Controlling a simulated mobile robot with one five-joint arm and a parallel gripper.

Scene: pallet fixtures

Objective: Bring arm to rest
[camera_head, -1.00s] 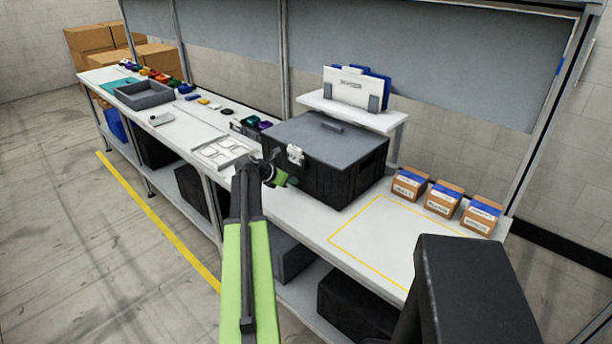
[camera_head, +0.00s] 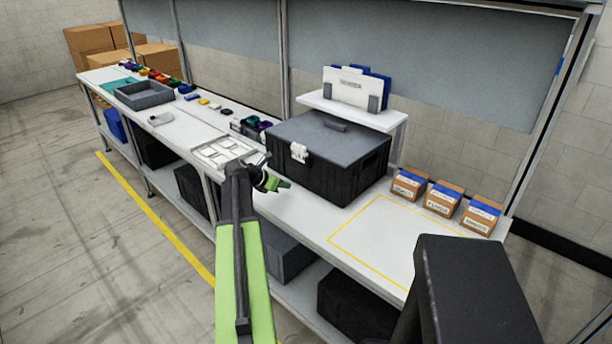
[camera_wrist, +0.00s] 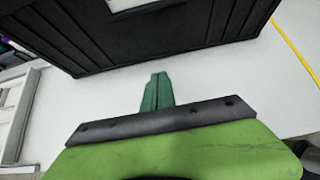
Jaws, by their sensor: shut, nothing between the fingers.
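My arm reaches up from the bottom of the head view, and my gripper (camera_head: 284,184) is at its end, over the white bench (camera_head: 315,222) in front of the black case. In the wrist view my gripper (camera_wrist: 158,82) shows as two green fingers pressed together with nothing between them. The fingers point toward the front wall of the black case (camera_wrist: 150,42). The case (camera_head: 330,160) has a closed grey lid and a pale latch on its front left. A gap of white bench shows between the fingertips and the case in the wrist view.
A white compartment tray (camera_head: 224,150) lies left of my gripper. A yellow-outlined area (camera_head: 385,240) on the bench is clear, with three small cartons (camera_head: 443,198) behind it. A white raised shelf (camera_head: 350,110) holds panels. A grey bin (camera_head: 145,95) sits farther left.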

